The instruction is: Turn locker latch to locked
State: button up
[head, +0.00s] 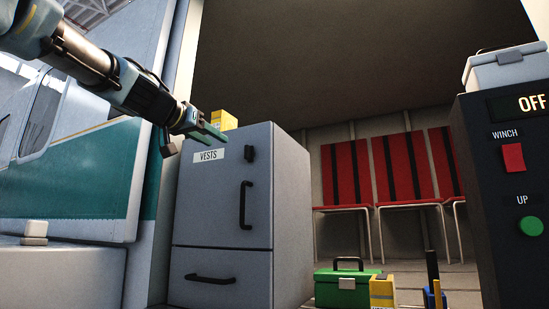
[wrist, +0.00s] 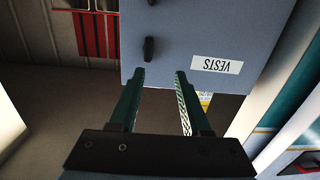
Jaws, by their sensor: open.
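The grey locker (head: 205,215) labelled VESTS stands left of centre in the head view. Its small dark latch (head: 249,154) is at the upper right of the door, with its long side about upright. In the wrist view the locker door (wrist: 190,30) appears upside down, and the latch (wrist: 149,49) lies just beyond the fingertips, closer to the left one. My gripper (head: 197,142) has green fingers and hangs at the locker's upper front, left of the latch in the head view. In the wrist view my gripper (wrist: 160,74) is open, with nothing between its fingers.
A black door handle (head: 245,205) is below the latch, and a drawer handle (head: 210,279) is lower down. A yellow box (head: 222,120) is on top of the locker. A green toolbox (head: 345,287) stands right of it. A dark winch panel (head: 510,240) is at far right.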

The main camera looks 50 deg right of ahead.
aim_at(245, 148)
jog(key=d+p, duration=0.1)
jog(key=d, duration=0.2)
jog(key=d+p, duration=0.2)
jog(key=d, duration=0.2)
jog(key=d+r+p, duration=0.1)
jog(key=d+p, duration=0.1)
jog(key=d, duration=0.2)
jog(key=shift+w+d, duration=0.1)
jog(key=shift+w, duration=0.25)
grip_shut()
